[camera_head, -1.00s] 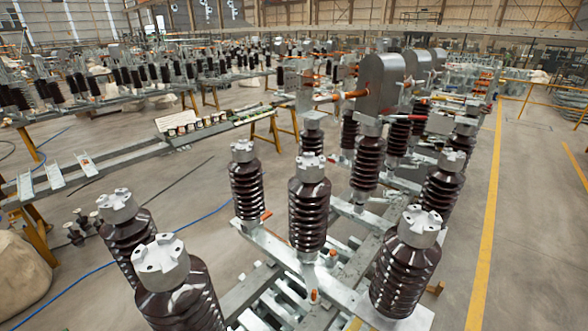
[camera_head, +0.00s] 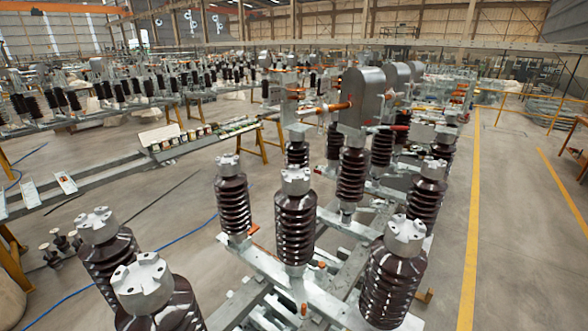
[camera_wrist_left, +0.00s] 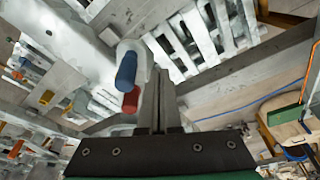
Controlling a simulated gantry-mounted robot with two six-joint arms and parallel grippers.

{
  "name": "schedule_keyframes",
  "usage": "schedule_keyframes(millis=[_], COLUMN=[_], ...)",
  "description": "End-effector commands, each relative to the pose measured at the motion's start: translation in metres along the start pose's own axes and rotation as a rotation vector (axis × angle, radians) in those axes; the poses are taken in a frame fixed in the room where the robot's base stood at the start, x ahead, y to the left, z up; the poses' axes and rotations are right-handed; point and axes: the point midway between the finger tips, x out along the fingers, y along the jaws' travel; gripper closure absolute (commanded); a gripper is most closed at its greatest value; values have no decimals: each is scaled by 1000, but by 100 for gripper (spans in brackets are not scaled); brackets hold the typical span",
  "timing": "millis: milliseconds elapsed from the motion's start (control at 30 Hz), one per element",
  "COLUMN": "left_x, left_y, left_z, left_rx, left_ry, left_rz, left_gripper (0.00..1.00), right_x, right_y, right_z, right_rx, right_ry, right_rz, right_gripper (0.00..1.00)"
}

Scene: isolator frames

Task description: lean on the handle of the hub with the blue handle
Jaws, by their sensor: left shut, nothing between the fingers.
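The blue handle (camera_wrist_left: 126,68) shows in the left wrist view, a short rounded blue grip on a pale grey hub part (camera_wrist_left: 140,50). A red handle (camera_wrist_left: 131,100) sits just below it. My left gripper (camera_wrist_left: 160,82) is shut and empty, its fingers just right of the blue and red handles; I cannot tell whether they touch. In the head view neither gripper shows and I see no blue handle. Grey rounded housings (camera_head: 365,95) there carry an orange rod (camera_head: 328,108) and a red one (camera_head: 400,127).
Brown ribbed insulators with grey caps (camera_head: 296,225) stand on a metal frame (camera_head: 262,262). A long rail structure with dark insulators (camera_head: 70,110) runs along the left. Bare floor (camera_head: 520,230) lies right of the frame, with a yellow line (camera_head: 472,220).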

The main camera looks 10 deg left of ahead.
Motion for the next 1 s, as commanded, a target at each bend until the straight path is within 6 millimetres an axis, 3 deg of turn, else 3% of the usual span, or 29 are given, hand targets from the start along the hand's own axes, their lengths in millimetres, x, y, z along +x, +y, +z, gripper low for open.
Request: schedule_keyframes(millis=[700,1000], left_x=[-83,-84], left_y=[0,0], left_z=[-21,-22], left_rx=[0,0], left_ry=[1,2], left_rz=[-1,-1], left_gripper=[100,100], right_x=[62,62], right_y=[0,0], right_z=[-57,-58], right_rx=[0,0], right_ry=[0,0], right_rz=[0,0], right_gripper=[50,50])
